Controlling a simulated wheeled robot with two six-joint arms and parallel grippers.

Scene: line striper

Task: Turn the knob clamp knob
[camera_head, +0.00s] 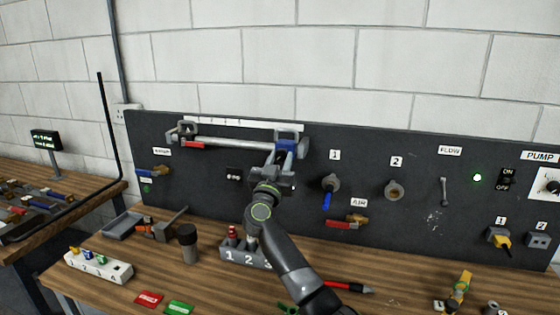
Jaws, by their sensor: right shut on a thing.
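A blue clamp (287,135) sits on the dark panel at the right end of a horizontal silver bar (232,147). My right gripper (282,166) is directly below the clamp, with its arm coming up from the bottom of the picture. Its jaws are shut on a part at the underside of the clamp, apparently the clamp knob. The fingers and wrist hide the knob, so its shape and angle cannot be seen. My left gripper is not in view.
Valves with blue (327,199) and red (340,224) handles stick out right of my arm. A numbered block (232,254) stands close by the forearm on the wooden bench. A dark cylinder (188,243) and a red-tipped tool (349,286) are on the bench.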

